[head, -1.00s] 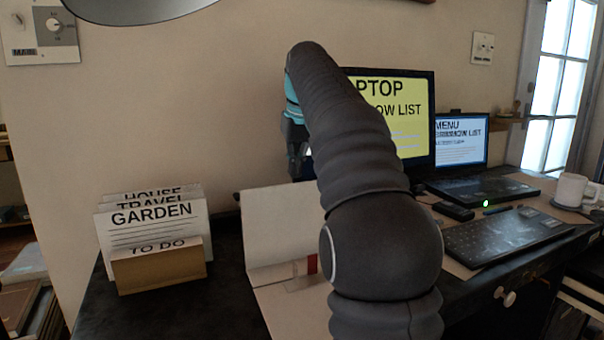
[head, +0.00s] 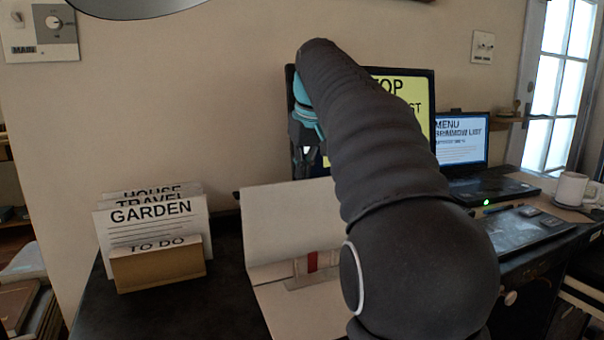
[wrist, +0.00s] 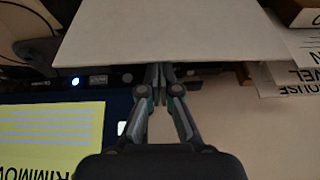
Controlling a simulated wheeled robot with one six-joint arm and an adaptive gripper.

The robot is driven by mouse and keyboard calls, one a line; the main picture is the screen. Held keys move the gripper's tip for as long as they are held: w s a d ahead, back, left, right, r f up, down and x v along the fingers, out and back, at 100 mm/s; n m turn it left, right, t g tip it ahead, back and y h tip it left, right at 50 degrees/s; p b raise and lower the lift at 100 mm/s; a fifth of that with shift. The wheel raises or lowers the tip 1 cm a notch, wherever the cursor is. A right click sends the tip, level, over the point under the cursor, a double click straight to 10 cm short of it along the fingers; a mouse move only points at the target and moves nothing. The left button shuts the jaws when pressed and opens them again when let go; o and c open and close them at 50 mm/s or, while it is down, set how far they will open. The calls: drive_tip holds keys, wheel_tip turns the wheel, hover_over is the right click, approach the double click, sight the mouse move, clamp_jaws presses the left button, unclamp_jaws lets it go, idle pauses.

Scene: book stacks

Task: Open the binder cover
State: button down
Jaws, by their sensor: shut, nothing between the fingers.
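The binder's pale cover (head: 285,222) stands raised and steep behind its open inside, in the head view. The inside (head: 295,305) lies on the dark desk, with a clear strip and a red mark (head: 312,262) near the hinge. My gripper (head: 304,172) is at the cover's upper edge, on its far side. In the wrist view the cover (wrist: 170,35) fills the top, and my gripper (wrist: 159,72) is shut and empty with its tips at the cover's edge. Whether they touch it I cannot tell. My arm hides the binder's right part.
A card holder (head: 160,268) with GARDEN and TO DO cards stands left of the binder. A monitor (head: 425,130) with a yellow screen is behind my arm. A laptop (head: 460,140), keyboard (head: 525,230) and mug (head: 570,188) are at right.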

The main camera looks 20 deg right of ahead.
drive_tip(key=s+t+b, duration=0.1)
drive_tip(key=s+b, duration=0.1)
drive_tip(key=shift+s+r+b, duration=0.15)
drive_tip(key=shift+s+b, duration=0.15)
drive_tip(key=shift+s, duration=0.05)
drive_tip(key=shift+s+a+r+t, duration=0.1)
drive_tip(key=shift+s+r+t, duration=0.2)
drive_tip(key=shift+s+t, duration=0.2)
drive_tip(key=shift+w, duration=0.1)
